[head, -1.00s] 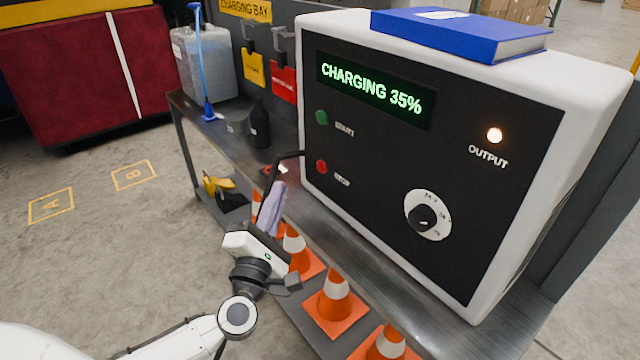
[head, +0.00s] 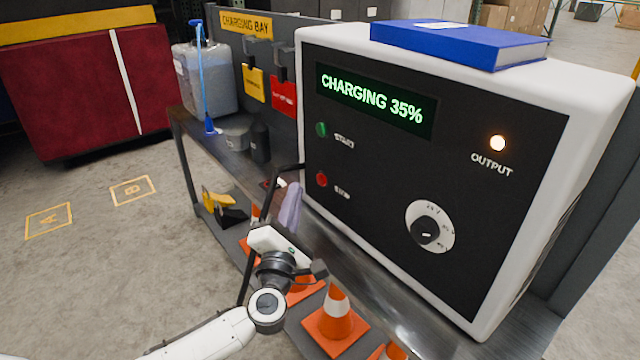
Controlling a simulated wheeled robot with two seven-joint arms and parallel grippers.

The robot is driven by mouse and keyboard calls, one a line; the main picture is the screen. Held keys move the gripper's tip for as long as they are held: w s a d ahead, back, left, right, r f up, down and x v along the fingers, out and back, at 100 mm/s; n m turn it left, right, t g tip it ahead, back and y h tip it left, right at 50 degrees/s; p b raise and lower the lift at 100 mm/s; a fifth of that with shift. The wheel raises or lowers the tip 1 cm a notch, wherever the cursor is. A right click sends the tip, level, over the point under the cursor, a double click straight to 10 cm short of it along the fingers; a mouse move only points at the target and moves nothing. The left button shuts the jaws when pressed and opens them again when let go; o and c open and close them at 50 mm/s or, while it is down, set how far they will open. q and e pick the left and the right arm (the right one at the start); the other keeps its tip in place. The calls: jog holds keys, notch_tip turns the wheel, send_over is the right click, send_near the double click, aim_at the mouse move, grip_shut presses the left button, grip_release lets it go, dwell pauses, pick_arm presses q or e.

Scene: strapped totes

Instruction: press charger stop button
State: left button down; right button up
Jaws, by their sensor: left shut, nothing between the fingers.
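The charger (head: 385,190) is a white box with a black front panel, standing on the metal bench. Its lit display (head: 372,98) reads CHARGING 35%. The red STOP button (head: 321,179) is at the panel's left side, below the green START button (head: 321,129). My left gripper (head: 294,188) is shut and empty, its lilac fingers pointing up toward the charger. Its tips are just left of and slightly below the STOP button in the picture. They look apart from the button, though the depth gap is hard to judge. My right gripper is not in view.
A black cable (head: 262,215) hangs from the charger's left side, close by my gripper. Orange cones (head: 337,318) stand on the lower shelf. A round dial (head: 429,228) and lit OUTPUT lamp (head: 497,143) are on the panel. A blue binder (head: 458,42) lies on top.

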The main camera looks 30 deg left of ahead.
aim_at(321, 180)
pick_arm(q)
jog(key=w, duration=0.1)
jog(key=w+d, duration=0.1)
jog(key=w, duration=0.1)
jog(key=shift+d, duration=0.1)
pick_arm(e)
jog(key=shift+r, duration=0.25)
pick_arm(q)
jog(key=shift+s, duration=0.1)
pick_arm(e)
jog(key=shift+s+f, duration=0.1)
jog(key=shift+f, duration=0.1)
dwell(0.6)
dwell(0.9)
pick_arm(q)
jog(key=shift+w+d, duration=0.15)
jog(key=shift+w, duration=0.25)
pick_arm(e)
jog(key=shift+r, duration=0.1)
pick_arm(q)
jog(key=shift+w+d, duration=0.15)
jog(key=shift+w, duration=0.2)
dwell(0.4)
dwell(0.3)
jog(key=shift+s+a+p, duration=0.3)
jog(key=shift+s+p, duration=0.05)
jog(key=shift+s, duration=0.4)
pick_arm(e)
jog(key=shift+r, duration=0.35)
